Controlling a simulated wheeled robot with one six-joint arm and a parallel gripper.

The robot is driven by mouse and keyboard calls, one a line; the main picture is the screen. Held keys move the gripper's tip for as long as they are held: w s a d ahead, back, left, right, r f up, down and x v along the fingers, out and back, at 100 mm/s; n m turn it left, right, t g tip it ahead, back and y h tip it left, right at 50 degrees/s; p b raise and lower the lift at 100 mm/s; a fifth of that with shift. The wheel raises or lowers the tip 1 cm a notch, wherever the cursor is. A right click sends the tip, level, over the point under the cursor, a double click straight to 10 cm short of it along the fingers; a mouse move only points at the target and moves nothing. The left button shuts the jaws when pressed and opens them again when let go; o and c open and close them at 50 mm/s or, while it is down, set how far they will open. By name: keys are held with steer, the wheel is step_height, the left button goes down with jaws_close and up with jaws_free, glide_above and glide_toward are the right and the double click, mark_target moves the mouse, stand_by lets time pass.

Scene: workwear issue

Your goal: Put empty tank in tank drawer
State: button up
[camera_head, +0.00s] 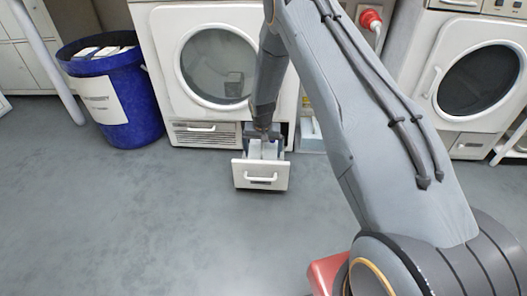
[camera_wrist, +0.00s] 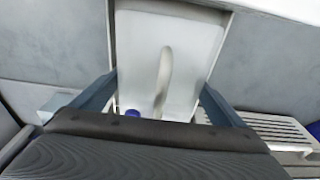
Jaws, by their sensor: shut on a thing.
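The tank drawer (camera_head: 248,182) is pulled out at the lower right of the middle white dryer, its white front with a bar handle facing out. The pale tank (camera_head: 269,151) is at the drawer's opening, below my gripper (camera_head: 263,142). In the wrist view, the white tank (camera_wrist: 140,55), with a raised handle and a blue cap, is between the two blue-grey fingers of my gripper (camera_wrist: 158,88), which is shut on it. The dark gripper body hides the tank's near part. I cannot tell whether the tank rests on the drawer floor.
The middle dryer (camera_head: 160,60) has a round glass door and a vent grille (camera_head: 205,134) left of the drawer. A blue bin (camera_head: 130,110) with boxes stands at left. Another dryer (camera_head: 450,50) stands at right. The grey floor (camera_head: 130,220) in front is clear.

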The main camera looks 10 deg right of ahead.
steer(key=shift+f, duration=0.35)
steer(key=o, duration=0.9)
